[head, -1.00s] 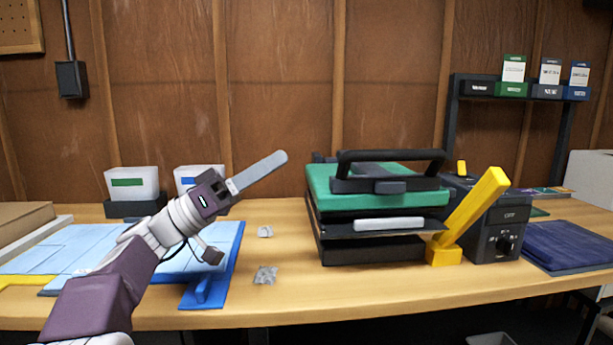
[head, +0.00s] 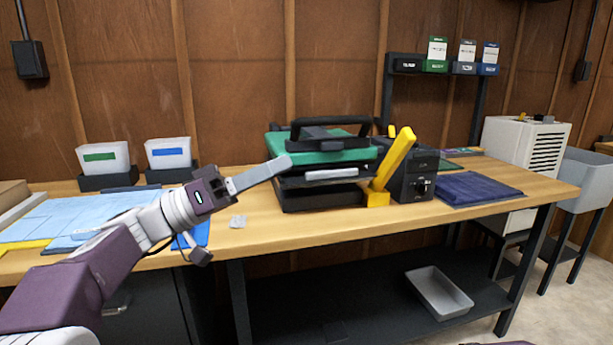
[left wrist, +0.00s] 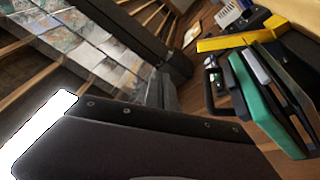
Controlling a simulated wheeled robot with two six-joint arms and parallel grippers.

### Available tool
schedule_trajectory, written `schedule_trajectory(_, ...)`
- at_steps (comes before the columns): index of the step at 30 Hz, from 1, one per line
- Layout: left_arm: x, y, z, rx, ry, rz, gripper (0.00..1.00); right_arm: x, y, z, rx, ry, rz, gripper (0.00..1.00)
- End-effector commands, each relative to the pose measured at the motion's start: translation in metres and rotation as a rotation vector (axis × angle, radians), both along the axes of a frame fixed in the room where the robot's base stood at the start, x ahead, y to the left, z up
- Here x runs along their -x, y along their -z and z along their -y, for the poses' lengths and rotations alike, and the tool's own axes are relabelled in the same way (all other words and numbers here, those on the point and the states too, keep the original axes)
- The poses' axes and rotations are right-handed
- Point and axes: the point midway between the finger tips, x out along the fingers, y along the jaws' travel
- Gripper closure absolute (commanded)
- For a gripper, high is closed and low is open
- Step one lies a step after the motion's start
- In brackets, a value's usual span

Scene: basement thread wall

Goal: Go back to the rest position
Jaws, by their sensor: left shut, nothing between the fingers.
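My left gripper (head: 257,174) reaches in from the lower left in the head view, over the bench. Its fingers are shut together with nothing between them. In that view the fingertips overlap the left edge of the heat press (head: 318,146), which has a green top and black handle. I cannot tell whether they touch it. The press also shows at the right of the left wrist view (left wrist: 262,100), tilted. My right gripper is not in view.
The wooden bench (head: 300,222) holds a light blue mat (head: 75,217), two white bins, a control box with a yellow lever (head: 393,165) and a folded navy cloth (head: 470,190). A grey tray (head: 438,290) sits on the lower shelf. Open floor shows at the lower right.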

Motion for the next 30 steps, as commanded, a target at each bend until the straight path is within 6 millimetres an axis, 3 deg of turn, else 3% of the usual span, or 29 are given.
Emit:
schedule_trajectory(5, 0.004, 0.068, 0.038, -0.166, 0.051, -0.228, 1.00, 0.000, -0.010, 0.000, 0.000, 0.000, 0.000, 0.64)
schedule_trajectory(8, 0.014, 0.125, 0.055, -0.301, 0.074, -0.401, 1.00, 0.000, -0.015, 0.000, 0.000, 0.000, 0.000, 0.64)
schedule_trajectory(11, 0.039, 0.201, 0.064, -0.494, 0.085, -0.619, 1.00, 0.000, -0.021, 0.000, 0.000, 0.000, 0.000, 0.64)
schedule_trajectory(13, 0.065, 0.261, 0.058, -0.663, 0.073, -0.783, 1.00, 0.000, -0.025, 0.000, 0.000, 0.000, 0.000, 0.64)
schedule_trajectory(15, 0.095, 0.315, 0.042, -0.839, 0.042, -0.920, 1.00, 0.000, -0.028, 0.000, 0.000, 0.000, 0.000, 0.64)
schedule_trajectory(18, 0.134, 0.376, 0.005, -1.072, -0.034, -1.059, 1.00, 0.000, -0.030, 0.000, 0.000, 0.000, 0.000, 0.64)
schedule_trajectory(21, 0.163, 0.420, -0.038, -1.272, -0.137, -1.137, 1.00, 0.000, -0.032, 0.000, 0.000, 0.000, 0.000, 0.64)
schedule_trajectory(26, 0.183, 0.463, -0.105, -1.491, -0.360, -1.162, 1.00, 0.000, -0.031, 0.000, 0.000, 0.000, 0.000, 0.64)
schedule_trajectory(28, 0.170, 0.469, -0.124, -1.507, -0.494, -1.140, 1.00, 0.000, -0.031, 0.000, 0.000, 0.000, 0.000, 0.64)
schedule_trajectory(30, 0.154, 0.464, -0.127, -1.413, -0.626, -1.198, 1.00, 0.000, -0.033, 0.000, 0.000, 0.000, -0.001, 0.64)
